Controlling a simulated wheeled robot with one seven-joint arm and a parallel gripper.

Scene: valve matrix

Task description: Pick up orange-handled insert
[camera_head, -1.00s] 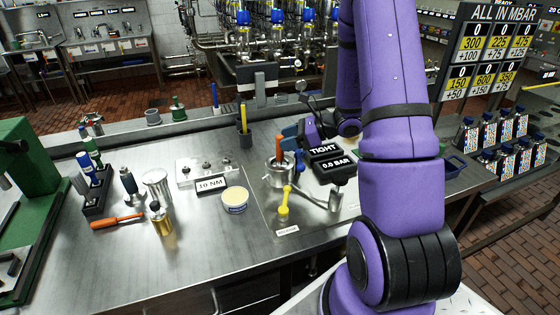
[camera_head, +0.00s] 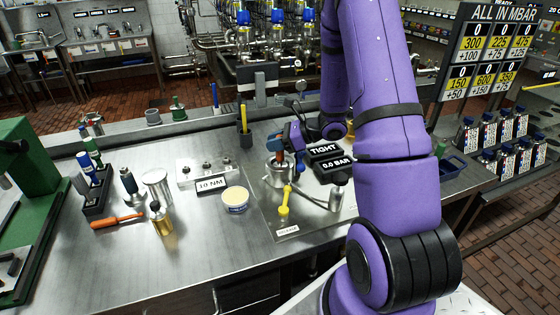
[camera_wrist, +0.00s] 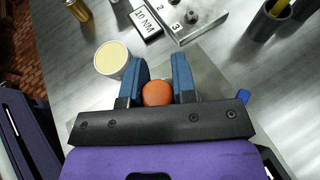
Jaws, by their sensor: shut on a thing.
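The orange-handled insert (camera_head: 274,145) stands upright at the silver metal body (camera_head: 279,175) on the bench. Its round orange top (camera_wrist: 157,93) shows in the wrist view, between my two blue fingers. My gripper (camera_wrist: 158,82) is shut on the orange handle, one finger on each side. In the head view my gripper (camera_head: 284,140) reaches in from the right at handle height. The lower part of the insert is hidden inside the metal body.
A yellow-handled tool (camera_head: 285,203) lies just in front, and a display reading TIGHT and 0.0 BAR (camera_head: 329,157) stands close on the right. A cream-topped tub (camera_head: 235,198), a 10 NM sign (camera_head: 211,184) and a dark pen cup (camera_head: 245,138) are to the left.

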